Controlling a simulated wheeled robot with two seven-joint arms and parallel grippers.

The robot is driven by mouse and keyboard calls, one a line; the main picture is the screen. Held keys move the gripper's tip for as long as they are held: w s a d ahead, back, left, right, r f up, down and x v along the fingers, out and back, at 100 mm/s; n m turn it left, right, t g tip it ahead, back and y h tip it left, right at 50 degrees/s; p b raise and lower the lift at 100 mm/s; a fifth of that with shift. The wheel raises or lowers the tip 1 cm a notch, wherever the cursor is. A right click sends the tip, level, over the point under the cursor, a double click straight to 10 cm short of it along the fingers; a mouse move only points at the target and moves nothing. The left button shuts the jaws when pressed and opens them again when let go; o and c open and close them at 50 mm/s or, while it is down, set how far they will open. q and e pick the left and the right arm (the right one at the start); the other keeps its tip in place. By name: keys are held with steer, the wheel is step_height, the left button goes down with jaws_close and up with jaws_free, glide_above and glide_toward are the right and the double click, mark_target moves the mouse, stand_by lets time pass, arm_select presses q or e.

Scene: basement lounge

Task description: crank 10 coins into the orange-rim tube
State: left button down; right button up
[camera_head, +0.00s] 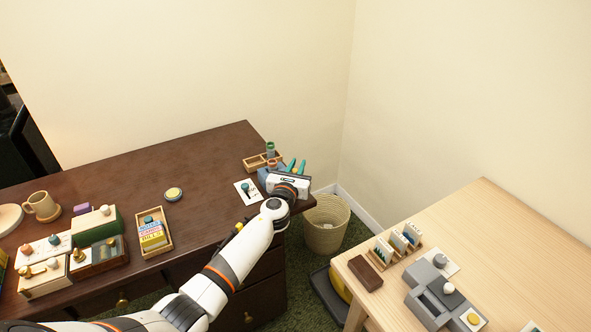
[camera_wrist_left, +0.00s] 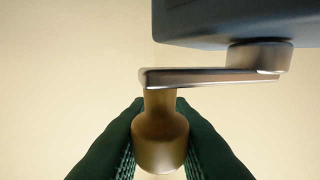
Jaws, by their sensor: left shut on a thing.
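In the left wrist view, the green fingers of my left gripper (camera_wrist_left: 158,150) are shut around a tan crank knob (camera_wrist_left: 160,135). The knob hangs from a metal crank arm (camera_wrist_left: 205,77), joined to the underside of a blue-grey housing (camera_wrist_left: 230,20) as pictured. In the head view, my left gripper (camera_head: 296,166) is at the far right end of the dark desk and largely hides the blue-grey device (camera_head: 263,174). A small tube with an orange rim (camera_head: 271,164) shows just behind it. Coins inside the tube cannot be made out.
A wooden rack (camera_head: 254,163) and a green-topped tube (camera_head: 270,148) stand behind the device. A wicker basket (camera_head: 327,224) stands right of the desk (camera_head: 205,205). The desk's middle is mostly clear.

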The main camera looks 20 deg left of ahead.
arm_select(q)
steer(key=n+y, duration=0.1)
steer(key=y, duration=0.1)
steer(key=w+n+y+b, duration=0.1)
steer(key=y, duration=0.1)
steer(key=shift+f+n+g, duration=0.15)
steer(key=shift+n+g, duration=0.25)
steer(key=shift+w+a+n+g+y+b, duration=0.15)
steer(key=shift+n+g+y+b, duration=0.3)
steer(key=shift+y, duration=0.3)
steer(key=shift+w+a+n+g+y+b, duration=0.15)
steer(key=shift+n+g+y+b, duration=0.25)
steer(key=shift+n+y, duration=0.25)
steer(key=shift+w+a+n+g+y+b, duration=0.15)
steer(key=shift+n+g+y+b, duration=0.25)
steer(key=shift+y, duration=0.4)
steer(key=c, duration=1.3)
jaws_free()
steer(key=shift+a, duration=0.1)
steer(key=p+v, duration=0.1)
steer(key=v, duration=1.1)
steer(key=shift+c, duration=0.3)
